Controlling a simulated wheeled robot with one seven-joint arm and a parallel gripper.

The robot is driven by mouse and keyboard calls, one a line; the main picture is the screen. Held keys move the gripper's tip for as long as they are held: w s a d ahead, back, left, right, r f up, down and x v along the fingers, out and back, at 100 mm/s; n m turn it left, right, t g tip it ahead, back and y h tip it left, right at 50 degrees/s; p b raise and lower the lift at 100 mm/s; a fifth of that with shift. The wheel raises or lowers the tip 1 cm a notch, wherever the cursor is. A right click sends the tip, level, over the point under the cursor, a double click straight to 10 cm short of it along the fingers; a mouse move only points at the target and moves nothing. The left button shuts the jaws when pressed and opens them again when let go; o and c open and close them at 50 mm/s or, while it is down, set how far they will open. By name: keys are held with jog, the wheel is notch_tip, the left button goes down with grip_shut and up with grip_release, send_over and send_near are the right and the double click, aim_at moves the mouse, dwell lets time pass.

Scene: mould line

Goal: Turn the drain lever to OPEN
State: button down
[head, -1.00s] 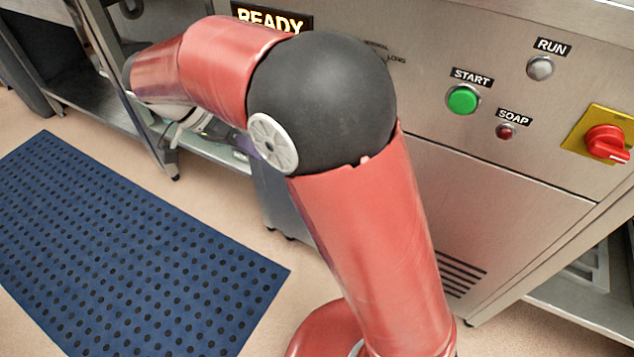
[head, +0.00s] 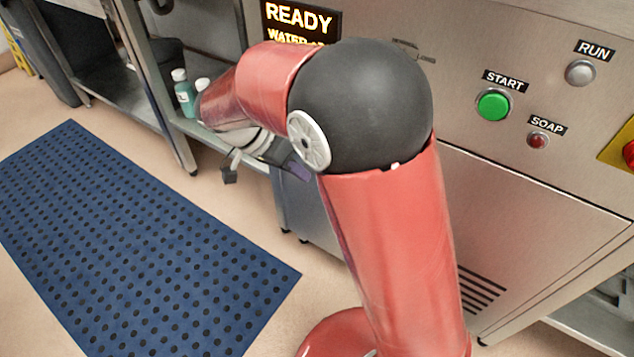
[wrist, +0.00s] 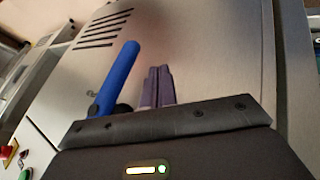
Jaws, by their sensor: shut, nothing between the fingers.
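In the wrist view a blue lever handle (wrist: 117,80) stands out from a steel panel. Its lower end meets a dark round part, partly hidden behind my gripper's body. My gripper (wrist: 158,70) is shut and empty, its two dark fingers side by side just right of the lever. A narrow gap shows between the fingers and the handle; I cannot tell their depth difference. No OPEN marking is readable. In the head view the lever does not show and my arm covers part of the machine.
The steel machine has a READY display (head: 298,20), a green START button (head: 493,105), a RUN lamp (head: 580,72) and a red SOAP lamp (head: 537,140). Bottles (head: 184,95) stand on a shelf left of my forearm. A blue mat (head: 140,250) lies on otherwise clear floor.

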jog(key=d, duration=0.1)
jog(key=s+d, duration=0.2)
jog(key=shift+s+d+f, duration=0.25)
jog(key=shift+d+f, duration=0.05)
jog(key=shift+d, duration=0.05)
